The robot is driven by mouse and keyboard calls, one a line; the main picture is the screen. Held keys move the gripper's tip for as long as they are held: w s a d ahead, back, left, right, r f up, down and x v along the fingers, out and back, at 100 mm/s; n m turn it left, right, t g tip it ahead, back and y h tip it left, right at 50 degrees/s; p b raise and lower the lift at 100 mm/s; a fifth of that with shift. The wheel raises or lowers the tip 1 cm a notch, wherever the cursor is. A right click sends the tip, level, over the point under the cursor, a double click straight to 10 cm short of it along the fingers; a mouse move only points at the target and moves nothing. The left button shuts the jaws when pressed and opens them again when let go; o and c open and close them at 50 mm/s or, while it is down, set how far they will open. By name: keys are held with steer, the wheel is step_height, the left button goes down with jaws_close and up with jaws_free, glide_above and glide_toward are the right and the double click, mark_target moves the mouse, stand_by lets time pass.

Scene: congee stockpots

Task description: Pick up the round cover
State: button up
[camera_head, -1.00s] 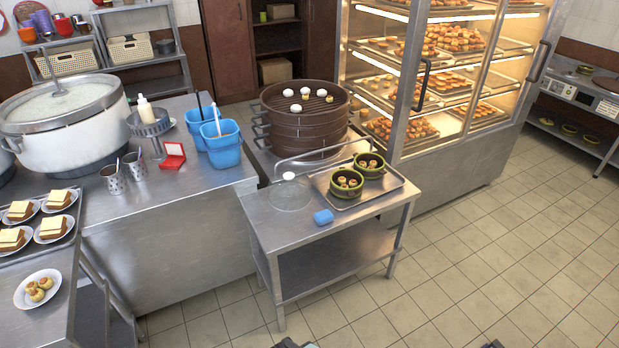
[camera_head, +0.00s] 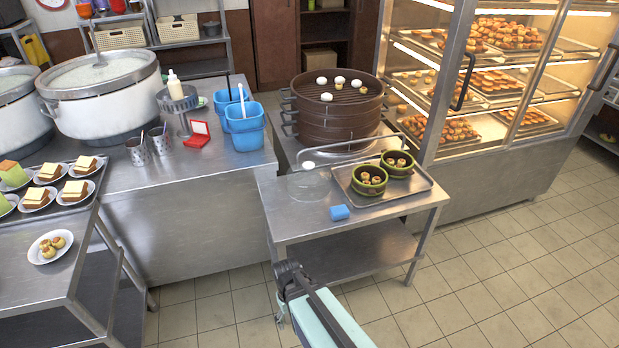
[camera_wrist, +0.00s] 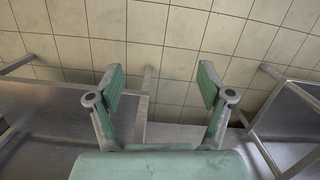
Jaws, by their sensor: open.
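A round, clear cover (camera_head: 310,184) with a white knob lies on the small steel table (camera_head: 278,228) at the middle of the head view, left of a tray. It is see-through, so its rim is faint. My gripper (camera_wrist: 161,82) is open and empty in the wrist view, its two green fingers spread apart with floor tiles beyond them. In the head view, part of my arm rises from the bottom edge in front of the small table, lower than and apart from the cover. The cover is not seen in the wrist view.
Blue buckets (camera_head: 246,130) and a stockpot (camera_head: 105,108) stand left. Floor at right is clear.

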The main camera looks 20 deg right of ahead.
steer(key=w+d+r+n, duration=0.3)
steer(key=w+r, duration=0.2)
steer(key=w, duration=0.5)
steer(key=w+d+r+n+t, duration=0.1)
steer(key=w+d+r+n, duration=0.2)
steer(key=w, duration=0.7)
steer(key=w+d+r+n+t+b, duration=0.1)
steer(key=w+d+r+n, duration=0.2)
steer(key=w+r, duration=0.4)
steer(key=shift+w+d+r+n, duration=0.1)
steer(key=shift+w+d, duration=0.15)
steer(key=shift+w, duration=0.35)
steer(key=shift+w+d+r+n, duration=0.1)
steer(key=shift+w+d, duration=0.1)
steer(key=shift+w, duration=0.45)
steer(key=shift+w+d+r+n, duration=0.1)
steer(key=shift+w+d, duration=0.15)
steer(key=shift+w, duration=0.35)
steer(key=w+d+r+n, duration=0.6)
steer(key=w+d+r, duration=0.3)
steer(key=w+r, duration=0.2)
steer(key=n, duration=0.5)
glide_toward(309, 165)
step_height(309, 165, down, 4)
steer(key=p, duration=0.3)
steer(key=shift+a+r, duration=0.1)
steer(key=shift+w+f+p, duration=0.15)
steer(key=shift+f+p, duration=1.15)
steer(key=shift+f, duration=1.35)
jaws_close()
